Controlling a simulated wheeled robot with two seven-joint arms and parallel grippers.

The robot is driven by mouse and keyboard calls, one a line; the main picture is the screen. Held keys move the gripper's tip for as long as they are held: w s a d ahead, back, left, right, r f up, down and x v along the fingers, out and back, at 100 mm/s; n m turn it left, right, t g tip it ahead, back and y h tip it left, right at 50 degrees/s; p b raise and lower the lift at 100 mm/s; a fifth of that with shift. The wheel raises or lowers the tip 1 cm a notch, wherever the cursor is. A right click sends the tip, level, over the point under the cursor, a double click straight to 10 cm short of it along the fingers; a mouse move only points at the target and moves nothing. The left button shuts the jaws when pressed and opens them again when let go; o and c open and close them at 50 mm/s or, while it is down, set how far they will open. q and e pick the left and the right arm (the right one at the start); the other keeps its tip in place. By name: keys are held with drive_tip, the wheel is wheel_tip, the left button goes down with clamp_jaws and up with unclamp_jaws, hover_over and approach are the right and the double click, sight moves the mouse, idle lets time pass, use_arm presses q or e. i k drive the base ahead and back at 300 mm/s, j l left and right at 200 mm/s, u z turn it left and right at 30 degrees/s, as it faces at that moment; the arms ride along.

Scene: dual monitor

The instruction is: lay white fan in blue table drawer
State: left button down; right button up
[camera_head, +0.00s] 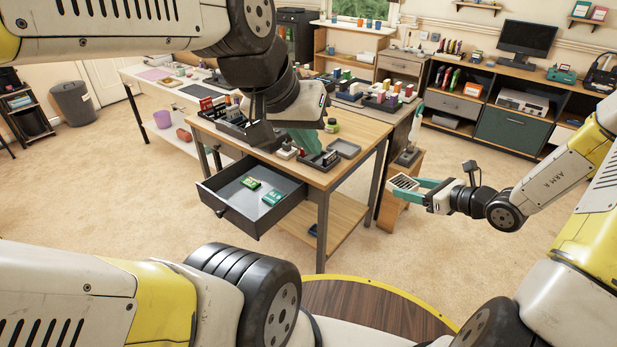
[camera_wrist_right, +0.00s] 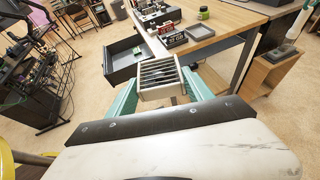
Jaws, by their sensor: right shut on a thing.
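The white fan (camera_head: 403,182), a small pale box with a dark slatted face, is held by my right gripper (camera_head: 420,190). In the right wrist view the fan (camera_wrist_right: 158,74) sits between the two teal fingers (camera_wrist_right: 162,90). It is in the air, right of the wooden table (camera_head: 345,172). The dark blue-grey drawer (camera_head: 280,216) is pulled out at the table's front, left of the fan and apart from it; it also shows in the right wrist view (camera_wrist_right: 122,68). My left gripper (camera_head: 303,138) is over the tabletop, mostly hidden by its own wrist; its opening is unclear.
Two small green packets (camera_head: 272,197) lie in the drawer, with bare floor around them. Black trays (camera_head: 318,160) and small goods crowd the tabletop. A small wooden stand (camera_head: 395,208) is behind the fan. The carpet in front is clear.

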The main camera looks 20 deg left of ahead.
sight(260, 213)
drive_tip(key=j+z, duration=0.1)
drive_tip(key=z, duration=0.8)
drive_tip(key=j+z, duration=0.15)
drive_tip(key=z, duration=0.75)
drive_tip(key=k+j, duration=0.25)
drive_tip(key=j, duration=0.25)
drive_tip(key=k+j, duration=0.3)
drive_tip(key=j, duration=0.2)
drive_tip(key=k+j, duration=0.25)
drive_tip(key=j, duration=0.25)
drive_tip(key=k+j, duration=0.3)
drive_tip(key=j, duration=0.2)
drive_tip(key=k+j+z, duration=0.1)
drive_tip(key=k+j, duration=0.15)
drive_tip(key=j, duration=0.25)
drive_tip(key=k+j, duration=0.3)
drive_tip(key=j, duration=0.2)
drive_tip(key=k+j, duration=0.3)
drive_tip(key=j, duration=0.15)
drive_tip(key=k+j, duration=0.3)
drive_tip(key=j, duration=0.2)
